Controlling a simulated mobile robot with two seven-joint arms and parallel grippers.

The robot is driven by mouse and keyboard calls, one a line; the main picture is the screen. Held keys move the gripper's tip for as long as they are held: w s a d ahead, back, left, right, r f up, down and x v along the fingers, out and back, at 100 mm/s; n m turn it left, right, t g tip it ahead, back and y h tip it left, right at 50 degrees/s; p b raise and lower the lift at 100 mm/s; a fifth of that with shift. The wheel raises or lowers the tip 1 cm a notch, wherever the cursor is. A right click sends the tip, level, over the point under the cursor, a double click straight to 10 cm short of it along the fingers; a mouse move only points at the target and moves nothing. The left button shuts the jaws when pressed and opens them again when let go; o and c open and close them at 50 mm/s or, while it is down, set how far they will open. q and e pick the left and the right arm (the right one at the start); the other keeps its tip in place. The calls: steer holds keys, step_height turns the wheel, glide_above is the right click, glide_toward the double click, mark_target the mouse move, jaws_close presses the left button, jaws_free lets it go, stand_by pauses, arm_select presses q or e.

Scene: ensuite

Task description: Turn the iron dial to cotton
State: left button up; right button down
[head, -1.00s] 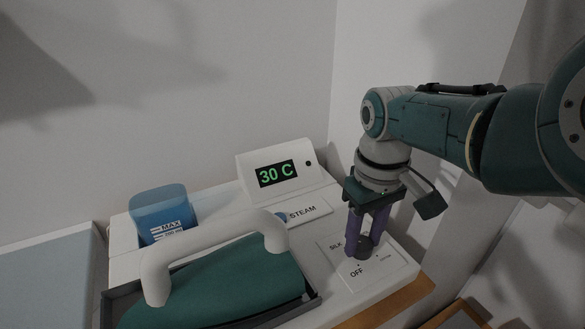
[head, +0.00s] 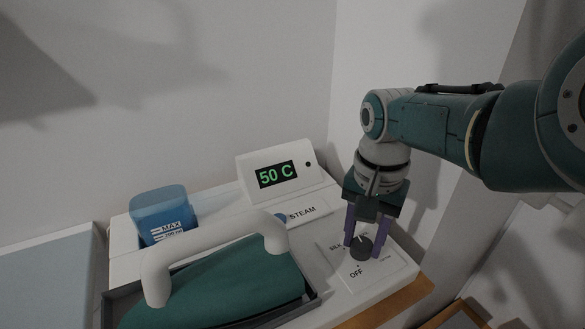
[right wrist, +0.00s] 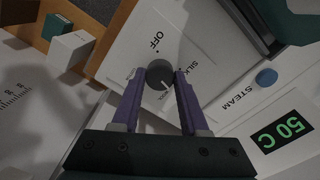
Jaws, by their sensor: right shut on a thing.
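The dark round iron dial (head: 361,248) sits on a white panel (head: 385,272) with OFF and SILK labels. It also shows in the right wrist view (right wrist: 159,72), where its white pointer line slants away from OFF towards a small label between the fingers that I cannot read clearly. My right gripper (head: 363,243) points down with its purple fingers on either side of the dial, shut on it. The display (head: 276,174) reads 50 C in green. My left gripper is not in view.
The teal iron with a white handle (head: 215,247) rests in a dark tray left of the panel. A blue water tank (head: 160,213) stands behind it. Walls rise close behind and to the right.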

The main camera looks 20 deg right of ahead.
steer(key=m, duration=0.6)
steer(key=shift+m, duration=0.3)
steer(key=m, duration=1.2)
steer(key=shift+m+b, duration=0.3)
steer(key=shift+b, duration=0.05)
steer(key=m, duration=0.5)
steer(key=shift+b, duration=0.3)
steer(key=shift+m, duration=0.4)
steer(key=shift+c, duration=2.1)
jaws_free()
